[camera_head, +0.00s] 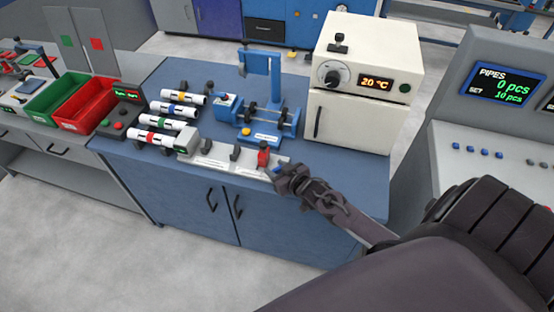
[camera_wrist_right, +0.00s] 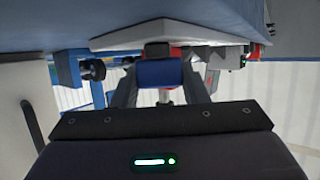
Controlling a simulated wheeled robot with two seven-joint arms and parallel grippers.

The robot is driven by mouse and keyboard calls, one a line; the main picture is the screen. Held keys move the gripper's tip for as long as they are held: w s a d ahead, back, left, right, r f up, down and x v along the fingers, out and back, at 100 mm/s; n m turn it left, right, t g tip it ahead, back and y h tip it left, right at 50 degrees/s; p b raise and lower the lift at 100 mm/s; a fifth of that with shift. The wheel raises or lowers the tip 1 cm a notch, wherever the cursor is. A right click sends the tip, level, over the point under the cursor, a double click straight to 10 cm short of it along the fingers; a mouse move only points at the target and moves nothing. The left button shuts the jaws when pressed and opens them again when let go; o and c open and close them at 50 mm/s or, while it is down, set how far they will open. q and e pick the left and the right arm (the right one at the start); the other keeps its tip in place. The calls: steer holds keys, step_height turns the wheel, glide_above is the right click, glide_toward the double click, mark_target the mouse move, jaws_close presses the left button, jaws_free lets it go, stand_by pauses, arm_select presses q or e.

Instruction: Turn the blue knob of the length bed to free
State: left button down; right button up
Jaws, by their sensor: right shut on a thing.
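The length bed (camera_head: 218,164) is a pale strip along the front edge of the blue cabinet's top, with dark upright stops and a red block (camera_head: 263,155) near its right end. The blue knob (camera_head: 277,169) shows as a small blue patch at that right end, mostly covered by my right gripper (camera_head: 284,176). In the right wrist view the blue knob (camera_wrist_right: 159,73) sits between the two fingers of the right gripper (camera_wrist_right: 160,88), which is shut on it. The knob's setting cannot be read. My left gripper is out of view.
Several banded pipes (camera_head: 172,110) lie left of a blue fixture (camera_head: 262,115). A white oven (camera_head: 362,75) showing 20 °C stands behind my right arm. A counter panel (camera_head: 500,85) reads 0 pcs. Green (camera_head: 52,97) and red (camera_head: 85,105) bins are at left.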

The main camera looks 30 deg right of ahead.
steer(key=shift+w+d+n+y+b, duration=0.15)
steer(key=shift+n+y+b, duration=0.25)
steer(key=shift+n+y, duration=0.6)
steer(key=n+g+y+b, duration=0.1)
steer(key=n+y+b, duration=0.1)
steer(key=y, duration=0.1)
steer(key=n+g+y+b, duration=0.1)
steer(key=n+b, duration=0.1)
steer(key=shift+y+b, duration=0.3)
steer(key=shift+y, duration=0.1)
steer(key=shift+r+n+g+y+b, duration=0.1)
steer(key=shift+n+g+y+b, duration=0.55)
steer(key=shift+n+b, duration=0.2)
steer(key=o, duration=0.7)
steer(key=shift+a, duration=0.2)
steer(key=shift+v, duration=3.9)
